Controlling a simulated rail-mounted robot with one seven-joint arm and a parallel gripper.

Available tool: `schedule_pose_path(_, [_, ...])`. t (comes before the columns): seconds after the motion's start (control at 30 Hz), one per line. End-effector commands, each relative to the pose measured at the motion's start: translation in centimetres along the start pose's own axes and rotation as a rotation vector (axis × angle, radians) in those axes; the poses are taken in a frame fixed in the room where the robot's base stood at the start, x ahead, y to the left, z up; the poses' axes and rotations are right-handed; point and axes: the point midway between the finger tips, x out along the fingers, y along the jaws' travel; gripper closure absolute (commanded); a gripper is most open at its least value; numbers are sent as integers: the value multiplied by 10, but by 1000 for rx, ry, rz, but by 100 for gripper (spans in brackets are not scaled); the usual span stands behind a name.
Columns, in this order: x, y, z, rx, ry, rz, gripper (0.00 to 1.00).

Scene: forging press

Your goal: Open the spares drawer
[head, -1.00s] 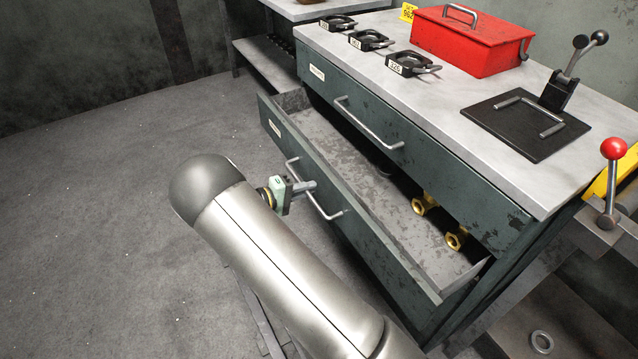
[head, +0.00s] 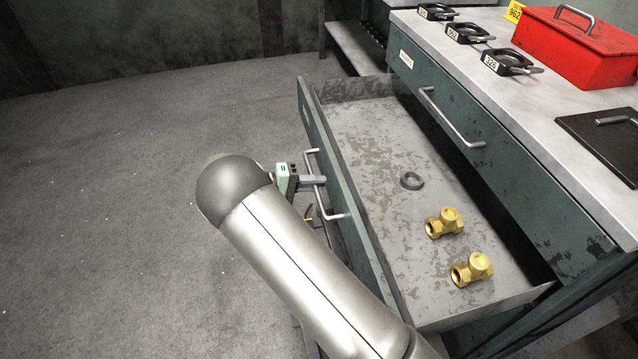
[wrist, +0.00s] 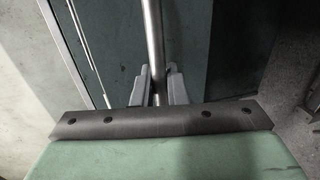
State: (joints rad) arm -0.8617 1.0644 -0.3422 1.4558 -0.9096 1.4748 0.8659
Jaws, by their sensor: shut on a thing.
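The lower drawer (head: 345,185) of the green cabinet stands well out, and its inside is in view. Two brass fittings (head: 445,222) and (head: 472,269) and a dark ring (head: 411,181) lie on its floor. My gripper (head: 314,182) is at the drawer's front, shut on the bar handle (head: 332,215). In the wrist view the handle bar (wrist: 153,45) runs between the two fingers of my gripper (wrist: 158,88). My arm hides part of the drawer front's near end.
The upper drawer (head: 490,130) is closed, with its own bar handle (head: 450,118). On the worktop are a red toolbox (head: 575,48), several black tagged clamps (head: 510,62) and a black plate (head: 605,140). The floor (head: 130,190) at the left is clear.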

Motion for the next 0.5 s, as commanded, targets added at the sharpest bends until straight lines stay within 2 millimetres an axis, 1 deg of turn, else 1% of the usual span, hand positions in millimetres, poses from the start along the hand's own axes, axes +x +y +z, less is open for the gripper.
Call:
schedule_pose_path(0.27, [0, 0, 0, 0, 0, -1, 100])
schedule_pose_path(0.3, [0, 0, 0, 0, 0, -1, 79])
schedule_pose_path(0.33, [0, 0, 0, 0, 0, -1, 71])
schedule_pose_path(0.37, [0, 0, 0, 0, 0, -1, 69])
schedule_pose_path(0.5, [0, 0, 0, 0, 0, -1, 69])
